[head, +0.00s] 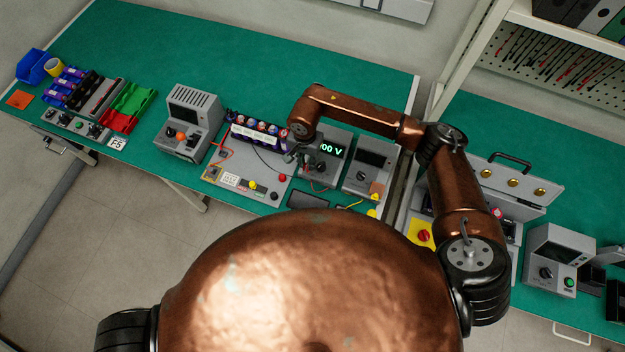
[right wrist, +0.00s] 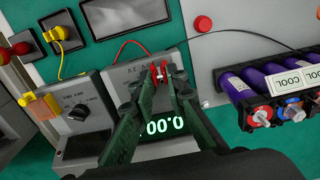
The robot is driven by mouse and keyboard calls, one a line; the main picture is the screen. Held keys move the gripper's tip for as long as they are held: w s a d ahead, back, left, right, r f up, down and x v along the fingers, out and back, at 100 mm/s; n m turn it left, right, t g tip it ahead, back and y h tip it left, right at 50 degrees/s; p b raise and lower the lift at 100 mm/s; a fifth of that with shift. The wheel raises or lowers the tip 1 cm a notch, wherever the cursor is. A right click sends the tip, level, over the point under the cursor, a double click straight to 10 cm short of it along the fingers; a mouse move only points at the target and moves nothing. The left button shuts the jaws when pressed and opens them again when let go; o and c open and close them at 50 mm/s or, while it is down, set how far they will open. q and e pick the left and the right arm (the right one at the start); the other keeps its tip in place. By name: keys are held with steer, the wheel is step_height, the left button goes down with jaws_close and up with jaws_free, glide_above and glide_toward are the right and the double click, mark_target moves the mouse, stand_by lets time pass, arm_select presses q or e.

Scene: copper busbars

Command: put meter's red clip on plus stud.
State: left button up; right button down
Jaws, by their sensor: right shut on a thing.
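My right gripper (head: 297,157) is shut on the red clip (right wrist: 159,72), which shows between its fingertips in the right wrist view. The meter (right wrist: 150,84) is a grey box with a lit green display (right wrist: 162,126); the display also shows in the head view (head: 331,149). The gripper and clip are over the meter's face in the right wrist view. A red lead (right wrist: 130,43) runs near the clip. No stud is clearly marked plus; a red round knob (right wrist: 203,24) stands on the grey panel. My left gripper is not in view.
A pack of purple cells (right wrist: 260,82) with red and blue ends lies beside the meter; it also shows in the head view (head: 257,131). A black lead (right wrist: 240,34) crosses the panel. A second grey meter (head: 366,166) stands right of the first.

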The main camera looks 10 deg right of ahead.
steer(key=shift+w+a+r+b, duration=0.45)
steer(key=shift+w+a+r, duration=0.55)
steer(key=shift+w+r, duration=0.85)
steer(key=shift+w+a+r+b, duration=0.45)
steer(key=shift+w+a+r, duration=0.7)
steer(key=shift+w, duration=1.25)
steer(key=shift+w+a+r+b, duration=0.45)
steer(key=shift+w+a+r, duration=0.45)
steer(key=shift+w+r, duration=0.95)
steer(key=shift+w+f, duration=0.15)
steer(key=shift+w, duration=0.2)
steer(key=shift+s+b, duration=0.1)
steer(key=shift+b, duration=0.25)
steer(key=shift+f, duration=0.1)
